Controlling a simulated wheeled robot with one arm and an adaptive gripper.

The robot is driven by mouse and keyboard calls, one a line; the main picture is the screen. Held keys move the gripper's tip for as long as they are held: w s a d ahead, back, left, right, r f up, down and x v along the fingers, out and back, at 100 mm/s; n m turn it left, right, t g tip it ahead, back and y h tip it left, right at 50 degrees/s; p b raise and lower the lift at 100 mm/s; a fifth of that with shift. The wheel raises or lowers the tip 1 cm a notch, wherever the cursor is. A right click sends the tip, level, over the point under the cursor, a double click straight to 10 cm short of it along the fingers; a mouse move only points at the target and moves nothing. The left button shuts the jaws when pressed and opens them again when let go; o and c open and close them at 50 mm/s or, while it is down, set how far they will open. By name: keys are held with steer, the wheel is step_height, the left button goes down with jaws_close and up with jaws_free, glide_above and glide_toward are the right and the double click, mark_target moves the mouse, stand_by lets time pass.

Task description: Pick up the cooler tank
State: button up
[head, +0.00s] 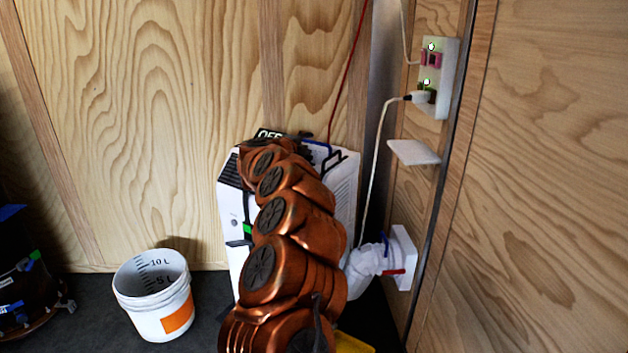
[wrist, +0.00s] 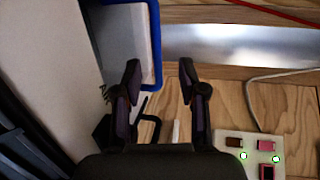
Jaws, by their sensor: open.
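A white cooler unit (head: 232,208) stands in the corner in the head view, largely hidden behind my copper arm. A blue-edged part (head: 318,146) and a black handle (head: 333,160) show at its top right. In the wrist view, a pale part with a blue rim (wrist: 158,45) lies at the top, left of centre; it may be the cooler tank, but I cannot tell for sure. A black handle (wrist: 150,128) also shows there. My gripper (wrist: 160,73) is open, with nothing between its fingers. It is above the unit, its fingertips near the blue rim; contact is not clear.
A white bucket (head: 150,320) with litre marks stands on the dark floor, left of the unit. A white outlet panel (head: 441,85) with a plugged cord and a small shelf (head: 414,152) are on the right wall. A white pipe elbow (head: 367,268) joins the wall below.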

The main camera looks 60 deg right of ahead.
mark_target(311, 142)
steer(key=shift+w+f+b+x, duration=0.1)
steer(key=shift+w+b+x, duration=0.1)
steer(key=shift+x, duration=0.85)
steer(key=shift+w+f+b+x, duration=0.15)
steer(key=shift+w+x, duration=0.05)
steer(key=shift+x, duration=1.9)
steer(key=shift+c, duration=0.2)
jaws_close()
steer(key=shift+w, duration=0.1)
